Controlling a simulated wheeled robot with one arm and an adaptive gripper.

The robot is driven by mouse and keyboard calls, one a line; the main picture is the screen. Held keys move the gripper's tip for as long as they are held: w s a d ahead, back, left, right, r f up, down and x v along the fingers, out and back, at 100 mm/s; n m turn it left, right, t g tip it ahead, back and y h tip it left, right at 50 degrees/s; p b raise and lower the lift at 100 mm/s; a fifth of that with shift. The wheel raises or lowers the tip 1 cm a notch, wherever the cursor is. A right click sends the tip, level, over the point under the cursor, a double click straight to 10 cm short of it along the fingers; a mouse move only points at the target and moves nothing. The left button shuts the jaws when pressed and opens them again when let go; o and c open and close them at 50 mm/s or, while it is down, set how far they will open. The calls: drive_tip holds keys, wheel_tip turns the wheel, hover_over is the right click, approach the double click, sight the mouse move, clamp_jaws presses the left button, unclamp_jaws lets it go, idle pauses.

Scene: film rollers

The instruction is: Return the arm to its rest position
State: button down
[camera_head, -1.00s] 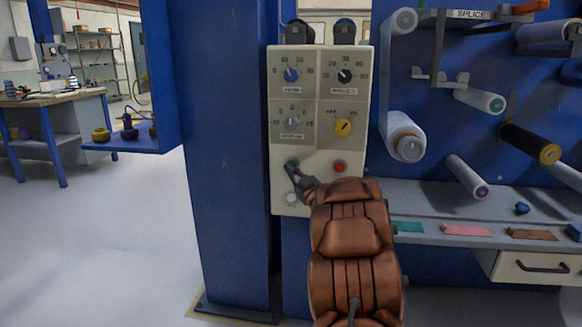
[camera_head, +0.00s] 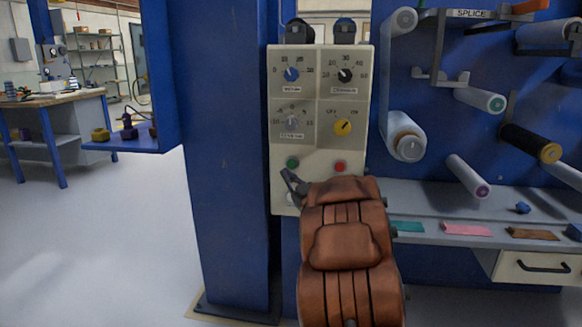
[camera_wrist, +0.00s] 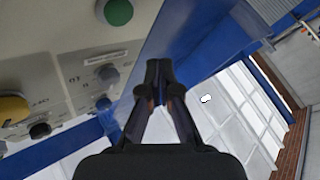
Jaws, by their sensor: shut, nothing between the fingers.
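My brown arm rises from the bottom of the head view, in front of the control panel (camera_head: 318,105). My gripper (camera_head: 288,178) is dark, small and partly hidden behind the arm's brown cover, just below the green button (camera_head: 293,163). In the wrist view my gripper (camera_wrist: 159,72) has its fingertips together with nothing between them. There the green button (camera_wrist: 118,12) is up and to the left of the fingertips, clear of them. The red button (camera_head: 340,167) is to the right of the gripper in the head view.
A blue column (camera_head: 225,150) stands left of the panel. Film rollers (camera_head: 407,140) stick out on the right above a grey shelf (camera_head: 440,203) with colored strips. A blue side shelf (camera_head: 130,142) holds small items. The floor (camera_head: 95,240) at left is clear.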

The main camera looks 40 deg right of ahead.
idle(0.8)
drive_tip(key=w+a+r+m+g+h+p, duration=0.25)
drive_tip(key=a+r+g+p, duration=0.2)
drive_tip(key=r+p, duration=0.4)
drive_tip(key=s+a+r+m+g+p, duration=0.25)
drive_tip(key=s+a+g+p, duration=0.3)
drive_tip(key=a+p, duration=0.4)
drive_tip(key=s+a+r+g+y+p, duration=0.2)
drive_tip(key=s+a+r+g+p, duration=0.2)
drive_tip(key=s+a+p, duration=0.3)
drive_tip(key=s+a+r+n+g+y+p, duration=0.1)
drive_tip(key=s+a+r+g+y+p, duration=0.1)
drive_tip(key=s+a+r+g+p, duration=0.2)
drive_tip(key=s+a+r+g+y+p, duration=0.3)
drive_tip(key=s+a+p, duration=0.7)
drive_tip(key=s+a, duration=0.7)
drive_tip(key=s+r+g, duration=0.1)
drive_tip(key=s, duration=0.5)
drive_tip(key=shift+a+n+g, duration=0.35)
drive_tip(key=shift+n+g, duration=0.05)
drive_tip(key=shift+d, duration=0.1)
